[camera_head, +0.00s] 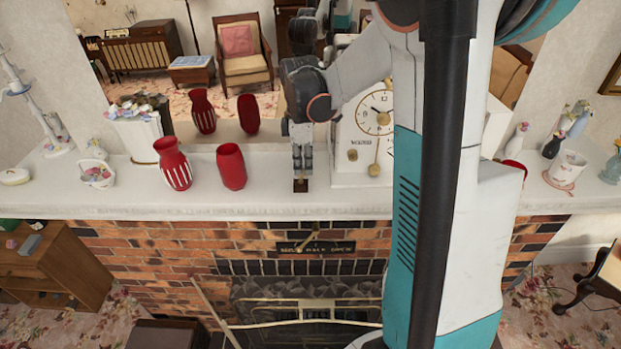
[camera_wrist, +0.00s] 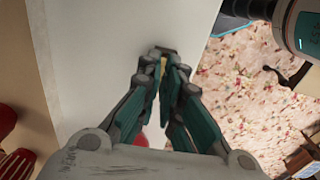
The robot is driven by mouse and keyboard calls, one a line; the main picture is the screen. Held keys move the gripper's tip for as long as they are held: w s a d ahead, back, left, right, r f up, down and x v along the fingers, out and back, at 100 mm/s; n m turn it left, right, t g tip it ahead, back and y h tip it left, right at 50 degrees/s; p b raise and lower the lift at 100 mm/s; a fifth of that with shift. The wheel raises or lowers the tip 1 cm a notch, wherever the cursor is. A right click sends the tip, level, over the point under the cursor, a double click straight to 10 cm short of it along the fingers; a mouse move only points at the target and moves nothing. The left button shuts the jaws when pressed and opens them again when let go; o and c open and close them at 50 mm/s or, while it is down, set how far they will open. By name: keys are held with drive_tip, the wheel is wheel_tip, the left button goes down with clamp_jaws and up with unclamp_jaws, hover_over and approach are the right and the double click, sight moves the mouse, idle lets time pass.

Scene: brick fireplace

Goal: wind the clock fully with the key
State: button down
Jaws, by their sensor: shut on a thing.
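The white clock (camera_head: 346,150) stands on the mantel, partly hidden behind my arm. Its round dial (camera_head: 376,112) faces forward, with brass-coloured round parts below it. My gripper (camera_head: 302,171) points down at the mantel, just left of the clock. In the wrist view my gripper (camera_wrist: 168,75) has its fingertips close together on a small yellowish piece, which looks like the key (camera_wrist: 163,66). Most of the key is hidden by the fingers. A small dark brown block (camera_head: 300,186) sits on the mantel directly under the fingertips; I cannot tell whether the key touches it.
The white mantel (camera_head: 260,200) has its front edge close to the block. Two red vases (camera_head: 173,164) (camera_head: 231,167) stand left of my gripper. A mirror behind reflects the room. A white basket (camera_head: 97,176) is far left; a white pot (camera_head: 568,167) is far right.

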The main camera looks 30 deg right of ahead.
drive_tip(key=shift+w+a+r, duration=0.15)
drive_tip(key=shift+w+a, duration=0.1)
drive_tip(key=shift+a, duration=0.25)
drive_tip(key=shift+r, duration=0.15)
drive_tip(key=shift+w+r+p, duration=0.1)
drive_tip(key=shift+r+p, duration=0.45)
drive_tip(key=shift+r, duration=0.1)
drive_tip(key=shift+w+a+r, duration=0.1)
drive_tip(key=shift+r, duration=0.05)
drive_tip(key=shift+w+a+r, duration=0.1)
drive_tip(key=shift+w+a, duration=0.2)
drive_tip(key=shift+s+d+r+p, duration=0.3)
drive_tip(key=shift+s+d+r, duration=0.2)
drive_tip(key=shift+s, duration=0.2)
drive_tip(key=shift+d+r, duration=0.1)
drive_tip(key=shift+d, duration=0.05)
